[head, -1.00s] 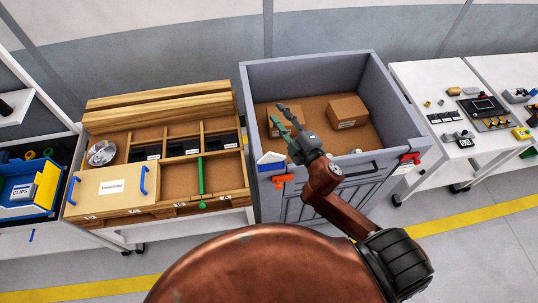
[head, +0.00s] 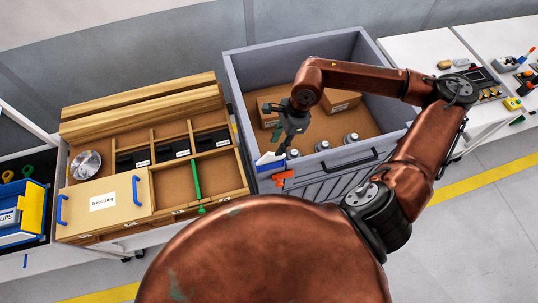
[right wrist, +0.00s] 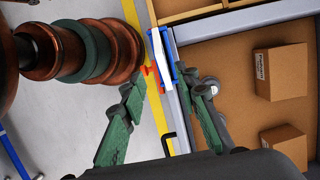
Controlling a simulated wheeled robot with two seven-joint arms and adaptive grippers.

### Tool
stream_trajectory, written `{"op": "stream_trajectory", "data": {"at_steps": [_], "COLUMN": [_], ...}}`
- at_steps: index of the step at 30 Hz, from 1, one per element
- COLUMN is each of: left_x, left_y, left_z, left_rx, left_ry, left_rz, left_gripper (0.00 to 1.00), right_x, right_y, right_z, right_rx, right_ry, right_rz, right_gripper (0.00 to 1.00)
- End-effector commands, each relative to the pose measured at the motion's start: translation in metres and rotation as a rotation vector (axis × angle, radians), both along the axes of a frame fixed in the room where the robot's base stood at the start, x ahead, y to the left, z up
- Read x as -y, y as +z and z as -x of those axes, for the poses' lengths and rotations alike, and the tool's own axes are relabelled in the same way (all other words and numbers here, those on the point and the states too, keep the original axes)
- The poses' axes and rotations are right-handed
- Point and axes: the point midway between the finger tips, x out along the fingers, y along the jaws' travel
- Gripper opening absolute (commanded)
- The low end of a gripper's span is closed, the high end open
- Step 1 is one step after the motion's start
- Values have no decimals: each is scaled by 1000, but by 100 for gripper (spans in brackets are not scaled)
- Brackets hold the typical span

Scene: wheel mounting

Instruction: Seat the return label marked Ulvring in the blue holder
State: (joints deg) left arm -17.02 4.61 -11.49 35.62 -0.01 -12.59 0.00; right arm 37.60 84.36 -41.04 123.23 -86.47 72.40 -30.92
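The blue holder (head: 264,168) is on the near left rim of the grey bin, with a white label (head: 270,158) at it; in the right wrist view the holder (right wrist: 176,72) and the white label (right wrist: 160,62) also show. The label stands a little out of line with the holder; its text is not legible, and I cannot tell if it is fully seated. My right gripper (head: 285,146) points down over the holder. In the right wrist view its green fingers (right wrist: 170,92) are spread apart with the rim and holder between and beyond them, holding nothing. My left gripper is not in view.
The grey bin (head: 240,80) holds cartons (head: 340,100) and several round metal parts. An orange clamp (head: 283,178) is just below the holder. A wooden tray with compartments (head: 150,205) stands left. Tables with small parts stand right.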

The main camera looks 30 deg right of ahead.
Motion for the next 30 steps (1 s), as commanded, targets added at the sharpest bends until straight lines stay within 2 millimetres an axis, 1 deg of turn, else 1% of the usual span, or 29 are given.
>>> {"op": "stream_trajectory", "data": {"at_steps": [7,13,15,18,21,26,30], "left_x": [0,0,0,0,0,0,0], "left_y": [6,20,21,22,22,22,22], "left_z": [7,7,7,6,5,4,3], "left_rx": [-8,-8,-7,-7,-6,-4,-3], "left_ry": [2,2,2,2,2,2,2], "left_rz": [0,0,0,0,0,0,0], "left_gripper": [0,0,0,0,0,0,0], "right_x": [-8,-19,-20,-22,-22,-22,-22], "right_y": [-24,-48,-58,-67,-70,-70,-70], "right_z": [-2,-7,-7,-8,-8,-8,-8], "right_rx": [-3,-4,-4,-2,-3,-2,-1], "right_ry": [3,3,1,-1,-2,-1,-2], "right_rz": [1,-1,-2,-1,0,-1,0], "right_gripper": [29,29,29,29,29,29,19]}}
